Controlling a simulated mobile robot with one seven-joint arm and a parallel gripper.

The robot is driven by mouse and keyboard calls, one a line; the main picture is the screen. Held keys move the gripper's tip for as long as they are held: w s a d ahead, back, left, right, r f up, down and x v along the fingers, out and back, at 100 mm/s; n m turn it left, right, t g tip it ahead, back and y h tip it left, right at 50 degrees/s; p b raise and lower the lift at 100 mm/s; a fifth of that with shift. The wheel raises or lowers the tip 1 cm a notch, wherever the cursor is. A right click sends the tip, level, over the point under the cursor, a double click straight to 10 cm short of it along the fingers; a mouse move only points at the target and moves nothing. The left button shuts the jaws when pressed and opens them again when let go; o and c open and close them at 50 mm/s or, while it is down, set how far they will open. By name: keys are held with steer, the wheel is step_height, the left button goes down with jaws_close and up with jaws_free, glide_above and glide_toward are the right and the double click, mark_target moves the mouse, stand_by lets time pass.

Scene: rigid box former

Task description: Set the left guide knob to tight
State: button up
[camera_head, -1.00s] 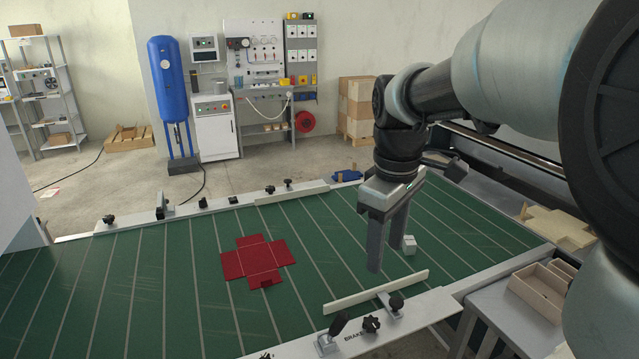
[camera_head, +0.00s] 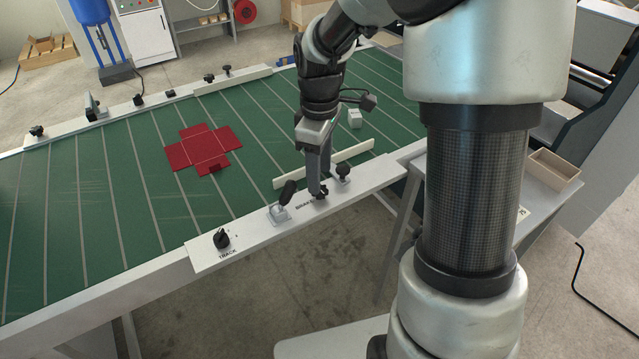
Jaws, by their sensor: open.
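My gripper (camera_head: 317,188) points down over the near rail, its fingertips at a dark knob (camera_head: 321,194) that they partly hide. I cannot tell whether they touch it. Right of it, another dark knob (camera_head: 343,173) stands by the near cream guide bar (camera_head: 322,165). Across the belt, a far guide bar (camera_head: 232,81) has dark knobs (camera_head: 227,70) beside it. No label marks any of these knobs as the left guide knob, and I cannot read a tight or loose setting.
A black-handled lever (camera_head: 285,195) stands left of my fingers near the BRAKE lettering. A TRACK knob (camera_head: 222,239) is farther left on the rail. A red cross-shaped blank (camera_head: 204,149) and a small white block (camera_head: 355,118) lie on the green belt (camera_head: 100,210). An open box (camera_head: 553,169) is at right.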

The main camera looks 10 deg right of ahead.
steer(key=shift+f, duration=1.9)
steer(key=c, duration=1.1)
steer(key=shift+o, duration=0.2)
